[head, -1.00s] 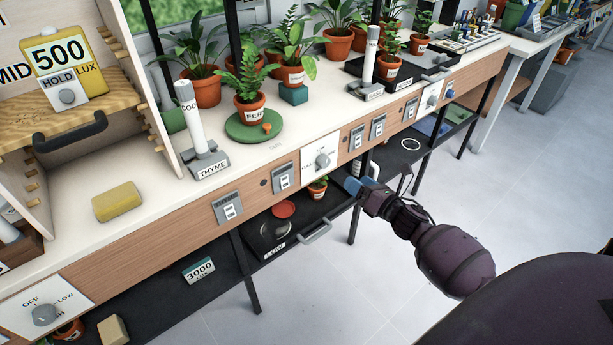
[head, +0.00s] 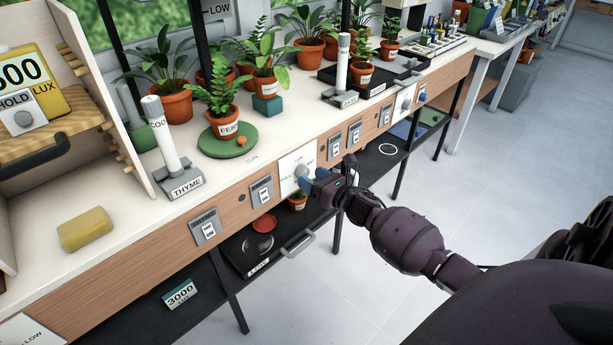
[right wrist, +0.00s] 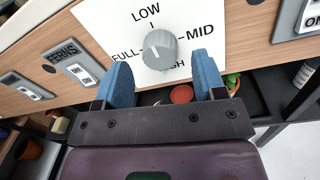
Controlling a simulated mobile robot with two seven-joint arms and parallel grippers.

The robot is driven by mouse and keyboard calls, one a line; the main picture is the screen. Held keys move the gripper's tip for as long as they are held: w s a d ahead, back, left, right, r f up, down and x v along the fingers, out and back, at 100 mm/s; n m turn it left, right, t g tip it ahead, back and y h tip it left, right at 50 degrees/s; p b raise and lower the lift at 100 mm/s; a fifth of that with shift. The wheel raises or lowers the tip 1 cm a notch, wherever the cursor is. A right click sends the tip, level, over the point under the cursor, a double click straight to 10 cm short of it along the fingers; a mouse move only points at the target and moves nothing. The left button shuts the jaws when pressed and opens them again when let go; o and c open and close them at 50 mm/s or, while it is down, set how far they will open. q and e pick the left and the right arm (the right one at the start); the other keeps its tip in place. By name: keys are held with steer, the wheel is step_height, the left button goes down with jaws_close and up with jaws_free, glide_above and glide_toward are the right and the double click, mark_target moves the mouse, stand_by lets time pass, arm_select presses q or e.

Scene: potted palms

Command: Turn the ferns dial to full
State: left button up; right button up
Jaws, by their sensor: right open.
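The grey dial (right wrist: 160,49) sits on a white plate (right wrist: 105,18) marked LOW at the top, MID at the right and FULL at the left; a lower word is partly hidden. I cannot clearly tell which mark it points to. In the head view the dial (head: 301,171) is on the wooden front of the bench. A FERNS label (right wrist: 63,53) is on a switch plate left of it. My right gripper (head: 315,181) is open and empty, its blue fingers just in front of the dial, one towards each side. My left gripper is out of view.
Switch plates (head: 262,191) flank the dial on the bench front. A potted fern (head: 222,120) stands on a green disc (head: 228,143) above. Below are a dark shelf with a tray handle (head: 298,246) and a small pot. The floor (head: 320,290) is clear.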

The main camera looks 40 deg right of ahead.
steer(key=shift+w+a, duration=0.1)
steer(key=shift+w, duration=1)
steer(key=shift+c, duration=0.2)
steer(key=c, duration=0.9)
